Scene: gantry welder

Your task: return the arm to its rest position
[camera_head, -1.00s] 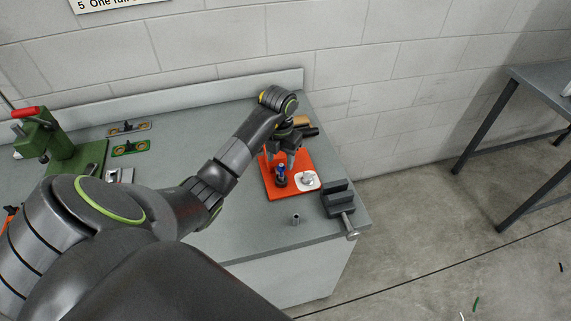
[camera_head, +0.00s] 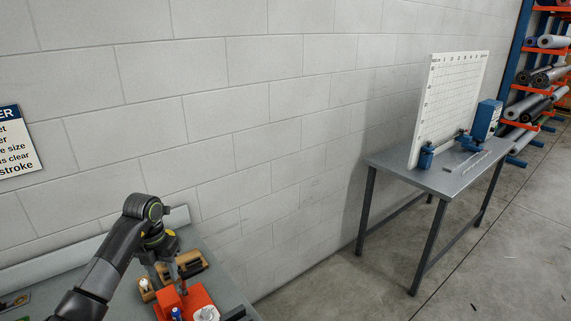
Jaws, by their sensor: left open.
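My left arm (camera_head: 105,262) comes in from the lower left and bends down at the wrist. My left gripper (camera_head: 166,284) points down, open, at the back left of the orange tray (camera_head: 199,294) on the grey bench. I see nothing held between its fingers. A small blue-topped part (camera_head: 176,313) and a white round piece (camera_head: 207,314) sit on the tray at the bottom edge of the view, in front of the gripper and apart from it. My right gripper is not in view.
Wooden holders (camera_head: 190,268) stand behind the tray, close to the gripper. A dark vise (camera_head: 237,314) is cut off at the bottom. A block wall (camera_head: 200,120) rises behind the bench. A second table (camera_head: 440,180) with a white grid board (camera_head: 450,100) stands right; floor between is clear.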

